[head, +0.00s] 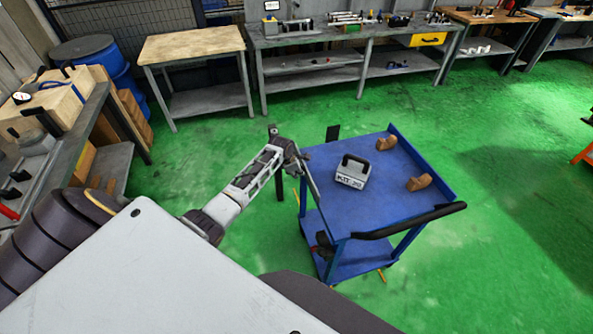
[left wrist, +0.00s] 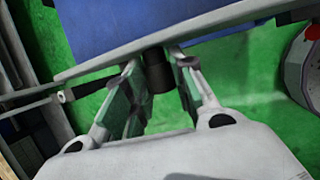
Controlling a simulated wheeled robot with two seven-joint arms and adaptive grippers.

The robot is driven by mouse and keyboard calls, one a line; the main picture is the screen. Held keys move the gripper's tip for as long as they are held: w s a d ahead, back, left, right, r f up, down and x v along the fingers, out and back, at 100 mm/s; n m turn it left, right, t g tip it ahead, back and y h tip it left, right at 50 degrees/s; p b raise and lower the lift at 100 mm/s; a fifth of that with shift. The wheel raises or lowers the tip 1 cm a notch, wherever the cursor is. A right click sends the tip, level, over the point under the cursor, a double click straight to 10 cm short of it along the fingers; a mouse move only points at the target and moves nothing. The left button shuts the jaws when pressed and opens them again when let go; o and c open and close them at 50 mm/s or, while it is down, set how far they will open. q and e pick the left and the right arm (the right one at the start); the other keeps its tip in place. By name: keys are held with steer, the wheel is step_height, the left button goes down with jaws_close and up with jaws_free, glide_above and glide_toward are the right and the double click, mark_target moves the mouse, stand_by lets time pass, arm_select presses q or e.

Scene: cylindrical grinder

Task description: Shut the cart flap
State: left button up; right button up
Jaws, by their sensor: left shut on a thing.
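The blue cart (head: 375,205) stands right of centre in the head view, its top level. A thin grey flap edge (head: 309,182) runs along the cart's left side; its exact tilt is hard to tell. In the left wrist view the grey edge (left wrist: 215,32) crosses in front of a blue surface. My left gripper (head: 291,152) is at the far part of that side. In the left wrist view its fingers (left wrist: 155,72) are shut on a short dark knob (left wrist: 157,75) just below the grey edge. My right gripper is not in view.
A grey kit case (head: 352,172) and two brown pieces (head: 418,183) (head: 386,142) lie on the cart top. A black handle (head: 410,221) spans its near side. Benches (head: 195,44) line the back. Green floor is open around the cart.

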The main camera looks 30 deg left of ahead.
arm_select(q)
steer(key=shift+d, duration=0.2)
steer(key=o, duration=1)
steer(key=shift+c, duration=0.2)
steer(key=shift+o, duration=0.3)
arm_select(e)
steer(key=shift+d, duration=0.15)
arm_select(q)
steer(key=shift+a, duration=0.1)
steer(key=shift+v, duration=1)
steer(key=v, duration=1)
